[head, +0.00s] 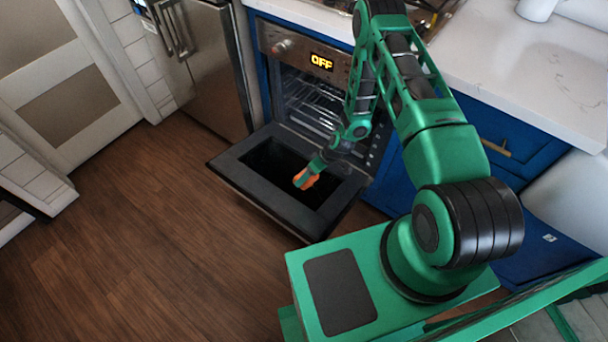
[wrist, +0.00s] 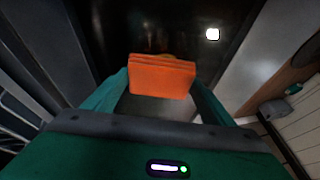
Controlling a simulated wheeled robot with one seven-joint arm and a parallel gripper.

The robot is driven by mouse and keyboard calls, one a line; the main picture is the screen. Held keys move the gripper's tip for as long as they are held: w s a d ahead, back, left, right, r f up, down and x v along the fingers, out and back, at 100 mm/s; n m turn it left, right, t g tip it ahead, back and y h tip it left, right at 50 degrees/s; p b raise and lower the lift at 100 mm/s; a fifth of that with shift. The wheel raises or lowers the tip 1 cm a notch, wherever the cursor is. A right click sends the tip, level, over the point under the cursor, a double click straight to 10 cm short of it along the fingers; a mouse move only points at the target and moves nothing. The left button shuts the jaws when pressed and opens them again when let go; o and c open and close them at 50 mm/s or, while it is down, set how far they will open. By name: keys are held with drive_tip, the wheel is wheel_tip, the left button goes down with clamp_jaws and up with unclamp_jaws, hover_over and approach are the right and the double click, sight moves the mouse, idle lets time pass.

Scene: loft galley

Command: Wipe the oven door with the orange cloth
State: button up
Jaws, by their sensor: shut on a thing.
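The oven door (head: 233,167) is folded down open in the head view, its inner side facing up, with a dark glass panel in a grey frame. The dark glass (wrist: 220,65) also fills the upper middle of the wrist view. My gripper (head: 306,179) is over the door's glass, shut on the orange cloth (head: 307,182). In the wrist view the folded orange cloth (wrist: 162,77) sits between the two green fingers of my gripper (wrist: 160,85). I cannot tell whether the cloth touches the glass.
The oven (head: 306,105) is open with wire racks inside, and its display reads "OFF". A steel fridge (head: 210,70) stands to its left. Blue cabinets (head: 510,130) and a white counter (head: 540,75) are to the right. The wooden floor (head: 130,230) left of the door is clear.

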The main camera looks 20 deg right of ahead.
sight(312, 183)
drive_tip(key=shift+s+d, duration=0.55)
drive_tip(key=shift+s, duration=0.2)
drive_tip(key=shift+s+d, duration=0.5)
drive_tip(key=shift+s, duration=0.25)
drive_tip(key=shift+s+a+r, duration=0.2)
drive_tip(key=shift+s+a, duration=0.35)
drive_tip(key=shift+a, duration=0.35)
drive_tip(key=shift+w+a, duration=1.15)
drive_tip(key=shift+w, duration=0.5)
drive_tip(key=shift+w+a, duration=1.2)
drive_tip(key=shift+w, duration=0.4)
drive_tip(key=shift+w+a, duration=1.15)
drive_tip(key=shift+w, duration=0.5)
drive_tip(key=shift+f, duration=0.1)
drive_tip(key=shift+s, duration=0.1)
